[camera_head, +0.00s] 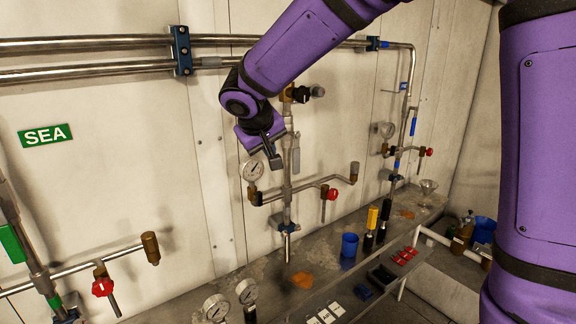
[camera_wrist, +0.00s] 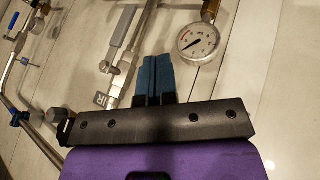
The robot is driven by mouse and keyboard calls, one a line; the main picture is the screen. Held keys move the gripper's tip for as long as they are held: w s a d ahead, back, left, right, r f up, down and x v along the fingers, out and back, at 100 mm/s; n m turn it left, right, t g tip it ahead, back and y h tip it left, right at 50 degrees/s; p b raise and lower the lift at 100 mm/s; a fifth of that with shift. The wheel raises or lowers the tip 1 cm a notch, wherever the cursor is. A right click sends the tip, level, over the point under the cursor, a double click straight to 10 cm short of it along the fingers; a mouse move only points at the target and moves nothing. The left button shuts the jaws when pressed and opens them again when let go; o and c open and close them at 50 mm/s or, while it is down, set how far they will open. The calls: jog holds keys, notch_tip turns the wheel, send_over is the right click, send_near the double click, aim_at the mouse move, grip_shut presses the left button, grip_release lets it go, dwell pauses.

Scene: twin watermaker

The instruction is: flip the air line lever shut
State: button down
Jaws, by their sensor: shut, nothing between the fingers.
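The air line is a vertical steel pipe on the middle wall panel. A tag ending in "IR" (camera_wrist: 102,99) sits on it in the wrist view. Its grey lever (camera_wrist: 122,27) lies roughly along the pipe in the wrist view, and it also shows in the head view (camera_head: 296,153). My gripper (camera_head: 276,160) is in front of the wall, just left of the pipe and lever in the head view. Its blue fingertips (camera_wrist: 155,75) are together and empty in the wrist view, right of the pipe. They look apart from the lever, though the depth gap is hard to judge.
A round gauge (camera_head: 253,170) is close beside my gripper; it also shows in the wrist view (camera_wrist: 198,41). A branch pipe with a red knob (camera_head: 332,194) runs right. Below is a shelf with a blue cup (camera_head: 349,244). Other lines have green (camera_head: 12,243) and blue (camera_head: 413,126) levers.

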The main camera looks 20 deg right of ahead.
aim_at(297, 153)
jog(key=w+d+f, duration=0.6)
jog(key=d+f, duration=0.1)
jog(key=f, duration=0.1)
dwell(0.5)
